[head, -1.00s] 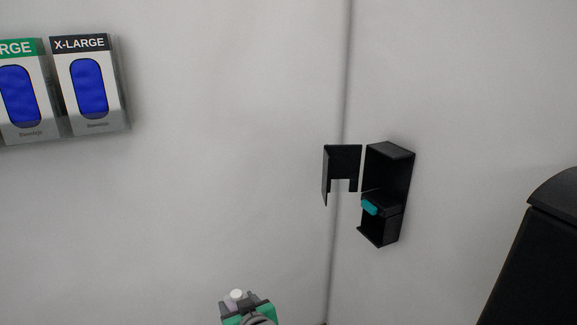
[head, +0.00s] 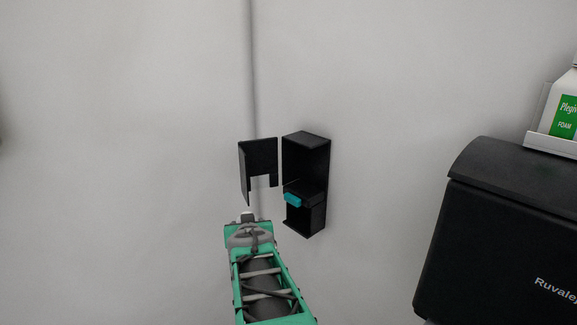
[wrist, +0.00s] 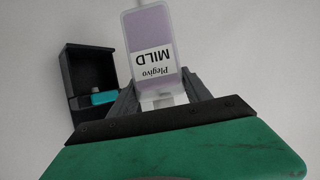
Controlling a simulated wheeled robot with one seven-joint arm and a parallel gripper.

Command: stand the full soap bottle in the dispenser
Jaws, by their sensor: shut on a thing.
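The soap bottle (wrist: 152,52) is a clear container of pale lilac soap with a white "Plegivo MILD" label, which reads upside down in the wrist view. My gripper (wrist: 163,93) is shut on it near its narrow white end. In the head view my gripper (head: 248,222) hides most of the bottle. The black dispenser (head: 307,160) is on the wall, with its cover (head: 259,158) swung open to the left and a teal piece (head: 292,199) inside. My gripper is below the cover and left of the dispenser in the picture. The dispenser (wrist: 88,68) is left of the bottle in the wrist view.
A large black unit (head: 500,230) with a rounded top stands at the right. A white bottle with a green label (head: 565,105) sits on a holder above it. The wall left of the dispenser is bare.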

